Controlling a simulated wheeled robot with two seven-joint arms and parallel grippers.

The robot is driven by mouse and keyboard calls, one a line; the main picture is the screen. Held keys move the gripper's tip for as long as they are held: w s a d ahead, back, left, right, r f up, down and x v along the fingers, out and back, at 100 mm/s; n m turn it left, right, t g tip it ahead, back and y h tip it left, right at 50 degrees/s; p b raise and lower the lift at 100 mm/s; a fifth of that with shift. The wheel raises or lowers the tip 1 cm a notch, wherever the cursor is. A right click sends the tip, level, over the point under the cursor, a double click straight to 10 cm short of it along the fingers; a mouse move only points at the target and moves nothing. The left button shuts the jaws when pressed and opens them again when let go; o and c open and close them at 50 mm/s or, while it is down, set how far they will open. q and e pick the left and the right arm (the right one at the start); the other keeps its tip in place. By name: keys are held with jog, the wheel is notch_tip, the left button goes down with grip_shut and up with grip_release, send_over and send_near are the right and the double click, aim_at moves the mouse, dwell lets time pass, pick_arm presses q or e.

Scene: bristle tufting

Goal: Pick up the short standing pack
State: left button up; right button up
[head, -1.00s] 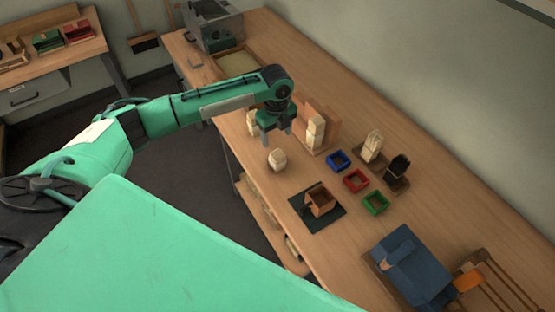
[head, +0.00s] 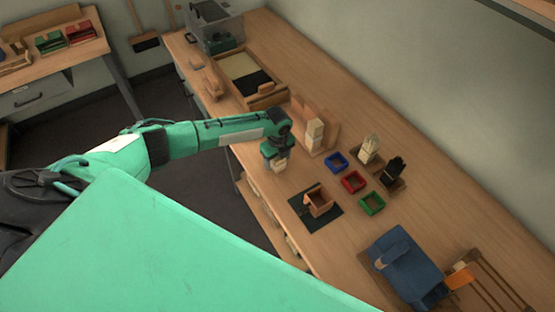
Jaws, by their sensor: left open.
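The short standing pack (head: 280,167), a small pale cream block, stands on the workbench left of the middle, mostly covered from above by my left gripper. My left gripper (head: 277,159) points down over it with its jaws open, the fingers at or around its upper part. I cannot tell whether they touch it. A taller pale pack (head: 314,134) stands behind and to the right against a wooden stand. My right gripper is not in view.
Blue (head: 336,162), red (head: 353,181) and green (head: 372,203) trays lie to the right. A wooden box (head: 319,201) sits on a dark mat nearer me. Pale bristle tufts (head: 370,148) and dark ones (head: 394,170) stand farther right. A wooden-framed tray (head: 236,64) lies far left.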

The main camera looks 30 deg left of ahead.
pick_arm(q)
jog(key=shift+f, duration=0.2)
jog(key=c, duration=1.1)
jog(key=shift+o, duration=0.2)
jog(key=shift+r, duration=0.1)
